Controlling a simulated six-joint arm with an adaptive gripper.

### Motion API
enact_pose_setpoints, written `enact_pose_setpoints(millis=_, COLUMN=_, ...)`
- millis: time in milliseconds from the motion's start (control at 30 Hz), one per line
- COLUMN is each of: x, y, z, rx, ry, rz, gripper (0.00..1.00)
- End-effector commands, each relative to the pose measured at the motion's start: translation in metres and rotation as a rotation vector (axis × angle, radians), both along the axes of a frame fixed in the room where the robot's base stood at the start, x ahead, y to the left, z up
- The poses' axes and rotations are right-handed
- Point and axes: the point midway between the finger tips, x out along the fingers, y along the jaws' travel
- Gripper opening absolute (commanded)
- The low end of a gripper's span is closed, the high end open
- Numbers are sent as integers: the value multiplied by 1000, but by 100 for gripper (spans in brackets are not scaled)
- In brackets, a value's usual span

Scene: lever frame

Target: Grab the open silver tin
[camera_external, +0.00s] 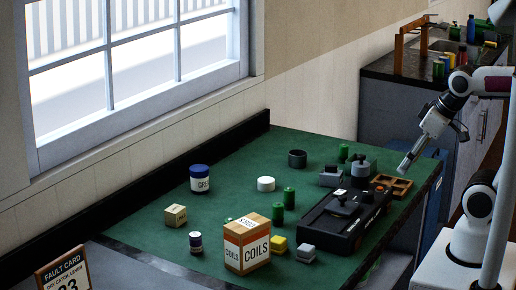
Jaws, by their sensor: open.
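A small round open-topped tin (297,159) stands upright at the back of the green table mat. It looks dark grey in this light, and it is the only thing that looks like an open tin. My gripper (404,170) hangs in the air at the right, over or near the table's right edge, tilted down to the left. It is well to the right of the tin, apart from it, and nothing shows between its fingers.
A black lever frame (341,221) and a brown compartment tray (391,186) lie between gripper and front. A white round piece (266,184), green cylinders (289,195), a coils box (247,245) and a blue-lidded jar (199,178) stand around. Bare mat surrounds the tin.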

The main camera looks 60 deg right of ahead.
Motion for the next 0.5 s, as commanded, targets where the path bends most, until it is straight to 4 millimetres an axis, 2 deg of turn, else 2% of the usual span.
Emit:
enact_pose_setpoints(millis=267, x=5, y=-2, z=1, rx=-4, ry=-5, rz=-7, gripper=59)
enact_pose_setpoints(millis=367, x=14, y=-7, z=2, rx=-14, ry=-16, rz=-19, gripper=59)
enact_pose_setpoints(millis=500, x=37, y=-19, z=6, rx=-37, ry=-44, rz=-45, gripper=59)
